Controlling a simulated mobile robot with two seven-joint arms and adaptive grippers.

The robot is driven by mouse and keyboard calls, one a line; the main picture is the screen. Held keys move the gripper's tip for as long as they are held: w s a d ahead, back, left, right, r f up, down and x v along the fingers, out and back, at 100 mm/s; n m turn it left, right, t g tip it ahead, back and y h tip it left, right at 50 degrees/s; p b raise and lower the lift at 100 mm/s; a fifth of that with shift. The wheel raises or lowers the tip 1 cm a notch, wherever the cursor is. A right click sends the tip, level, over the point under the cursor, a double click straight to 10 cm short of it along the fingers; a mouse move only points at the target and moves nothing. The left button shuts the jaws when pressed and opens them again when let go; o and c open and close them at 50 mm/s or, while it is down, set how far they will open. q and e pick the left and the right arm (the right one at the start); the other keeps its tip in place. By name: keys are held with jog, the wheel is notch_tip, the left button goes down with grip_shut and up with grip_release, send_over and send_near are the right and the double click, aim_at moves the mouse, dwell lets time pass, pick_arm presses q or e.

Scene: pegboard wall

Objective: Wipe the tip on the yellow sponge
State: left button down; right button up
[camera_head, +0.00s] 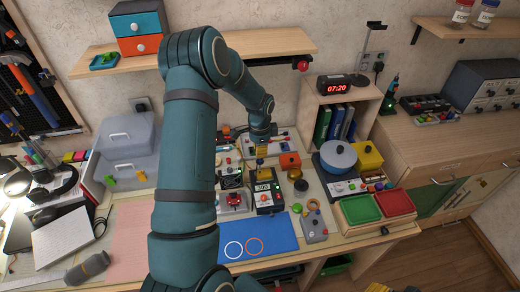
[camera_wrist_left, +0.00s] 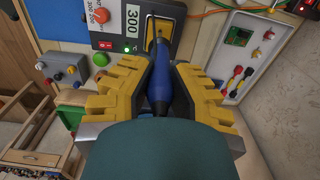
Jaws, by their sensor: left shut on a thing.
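My left gripper (camera_wrist_left: 158,92) has yellow ridged fingers and is shut on the blue handle of a soldering iron (camera_wrist_left: 159,78) in the left wrist view. The iron's slim end points at the yellow sponge (camera_wrist_left: 166,30), which lies in a dark tray on the soldering station. The tip is over or at the sponge; I cannot tell whether it touches. In the head view the station (camera_head: 266,198), with a 300 display, stands on the bench just below my left gripper (camera_head: 261,150). The iron is too small to make out there. My right gripper is not in view.
A blue mat (camera_head: 258,238) lies in front of the station. A white panel with coloured leads (camera_wrist_left: 247,45) is close beside the gripper. A wooden shelf (camera_head: 205,57) hangs above.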

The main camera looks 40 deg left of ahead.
pick_arm(q)
jog(key=shift+f, duration=0.15)
jog(key=shift+w+d+b, duration=0.4)
jog(key=shift+w+d, duration=0.5)
jog(key=shift+w, duration=0.25)
dwell(0.6)
jog(key=shift+w+d, duration=0.2)
jog(key=shift+w, duration=0.1)
jog(key=shift+s+a, duration=0.1)
jog(key=shift+s, duration=0.05)
